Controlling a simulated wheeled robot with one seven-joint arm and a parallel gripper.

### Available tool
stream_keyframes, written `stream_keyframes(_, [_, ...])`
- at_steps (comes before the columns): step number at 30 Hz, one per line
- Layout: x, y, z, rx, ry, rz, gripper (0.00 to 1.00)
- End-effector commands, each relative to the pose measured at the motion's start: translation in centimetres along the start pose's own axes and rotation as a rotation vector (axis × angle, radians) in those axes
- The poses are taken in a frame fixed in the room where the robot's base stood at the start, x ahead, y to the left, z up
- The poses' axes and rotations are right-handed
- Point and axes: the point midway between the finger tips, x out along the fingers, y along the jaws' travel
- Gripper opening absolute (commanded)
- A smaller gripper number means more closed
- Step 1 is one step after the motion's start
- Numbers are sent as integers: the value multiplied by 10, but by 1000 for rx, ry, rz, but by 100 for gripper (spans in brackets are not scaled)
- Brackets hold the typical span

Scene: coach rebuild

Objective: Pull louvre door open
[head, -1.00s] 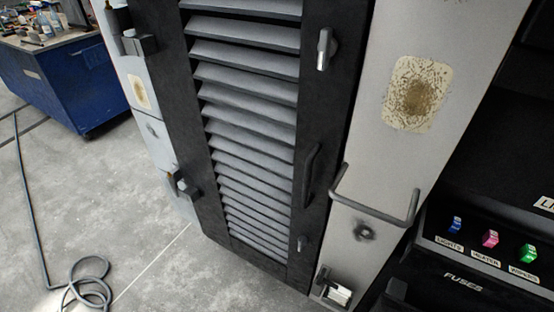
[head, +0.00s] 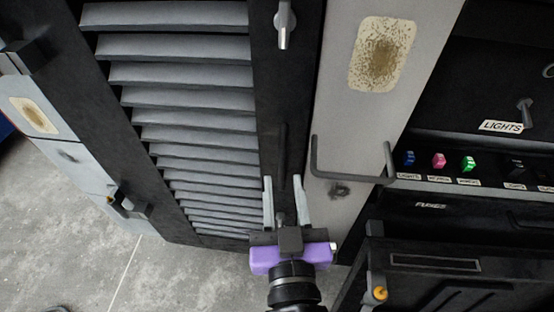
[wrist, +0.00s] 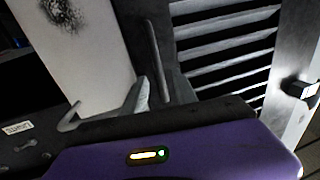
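The louvre door (head: 185,76) is a dark frame with grey slats and looks shut in the head view. Its dark upright bar handle (head: 283,148) is on the door's right stile. A grey turn latch (head: 284,24) sits above it and points downward. My gripper (head: 282,182) is open, its two pale fingers apart just in front of the handle's lower end. I cannot tell whether the handle is between them. The wrist view shows the handle (wrist: 153,48) beyond a pale fingertip, and the slats (wrist: 225,45) to its right. The lower latch is largely hidden by my gripper.
A bent grey rail (head: 350,176) sticks out from the pale, rust-stained panel (head: 340,120) right of the door. Hinges (head: 130,203) are on the door's left. Further right is a dark switch panel (head: 470,170). Grey floor (head: 70,240) is clear at lower left.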

Motion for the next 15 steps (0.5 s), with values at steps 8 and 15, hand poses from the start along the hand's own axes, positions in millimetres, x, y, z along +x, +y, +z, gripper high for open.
stream_keyframes(8, [41,-1,-3,-1,1,-1,34])
stream_keyframes(15, [54,0,-1,-2,1,-2,34])
